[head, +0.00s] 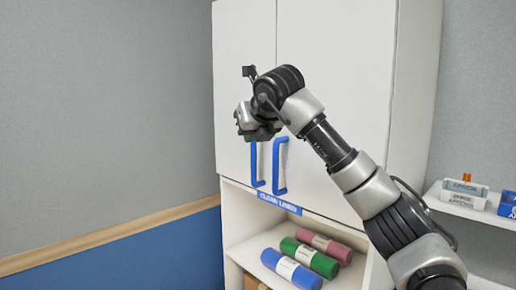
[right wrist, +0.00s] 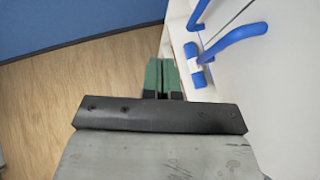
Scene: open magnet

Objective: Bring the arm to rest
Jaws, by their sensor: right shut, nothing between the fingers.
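My right arm (head: 330,145) reaches in from the right in the head view, raised in front of a white cabinet. My right gripper (head: 262,132) is at the cabinet's doors, just above their blue handles. In the right wrist view its green fingers (right wrist: 163,76) are together and empty. The cabinet's two white doors (head: 335,60) look closed. The blue handles (head: 281,165) stand upright side by side, and they also show in the right wrist view (right wrist: 232,40), to the right of the fingers and apart from them. My left gripper is in neither view.
Below the doors is an open shelf with a "clean linen" label (head: 280,203) and rolled blue (head: 290,268), green (head: 310,258) and pink (head: 325,245) linens. A side shelf at right holds small boxes (head: 465,190). The floor (right wrist: 85,95) left of the cabinet looks clear.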

